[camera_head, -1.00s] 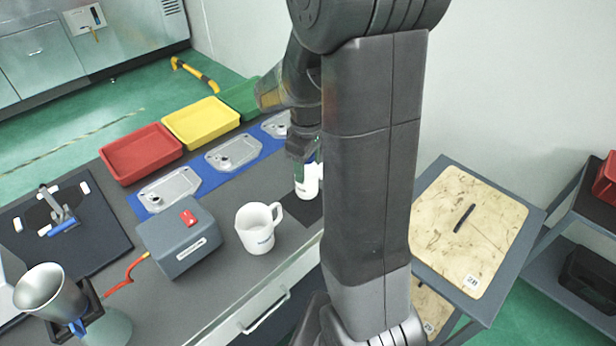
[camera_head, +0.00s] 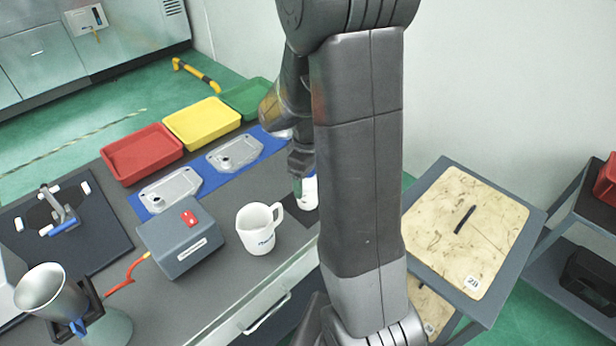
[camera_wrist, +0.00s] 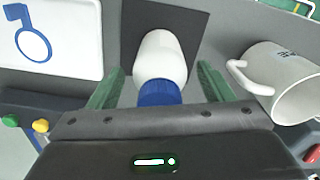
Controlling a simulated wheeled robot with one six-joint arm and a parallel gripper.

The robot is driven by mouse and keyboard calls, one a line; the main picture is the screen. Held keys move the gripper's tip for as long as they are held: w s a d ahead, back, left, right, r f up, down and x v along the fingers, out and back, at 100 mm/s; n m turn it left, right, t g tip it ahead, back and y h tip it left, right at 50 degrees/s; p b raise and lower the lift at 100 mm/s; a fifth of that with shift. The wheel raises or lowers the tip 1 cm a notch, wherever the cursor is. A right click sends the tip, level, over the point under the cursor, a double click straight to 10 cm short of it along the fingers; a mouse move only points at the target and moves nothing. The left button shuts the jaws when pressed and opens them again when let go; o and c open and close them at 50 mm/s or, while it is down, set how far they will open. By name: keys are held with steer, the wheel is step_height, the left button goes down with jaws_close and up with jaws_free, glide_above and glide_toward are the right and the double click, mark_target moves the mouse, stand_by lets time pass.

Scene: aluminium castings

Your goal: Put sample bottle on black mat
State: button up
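The sample bottle (camera_wrist: 161,58) is white with a blue cap (camera_wrist: 160,93) and appears upright on the black mat (camera_wrist: 196,22) in the wrist view. In the head view the bottle (camera_head: 308,194) is partly hidden behind my arm, on a dark patch of the bench that is the mat (camera_head: 296,216). My gripper (camera_wrist: 160,85) has its two green fingers either side of the cap, with a visible gap on each side, so it is open around the bottle. In the head view my gripper (camera_head: 302,180) is just above the bottle.
A white mug (camera_head: 257,232) stands close left of the bottle, and is also at right in the wrist view (camera_wrist: 285,88). A grey box with a red switch (camera_head: 180,240), castings on a blue mat (camera_head: 212,182), and red, yellow and green trays (camera_head: 142,153) occupy the bench.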

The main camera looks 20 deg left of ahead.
steer(key=shift+r, duration=0.1)
step_height(320, 180, up, 12)
steer(key=shift+r, duration=0.1)
stand_by(0.4)
steer(key=shift+f, duration=4.45)
steer(key=shift+f, duration=0.15)
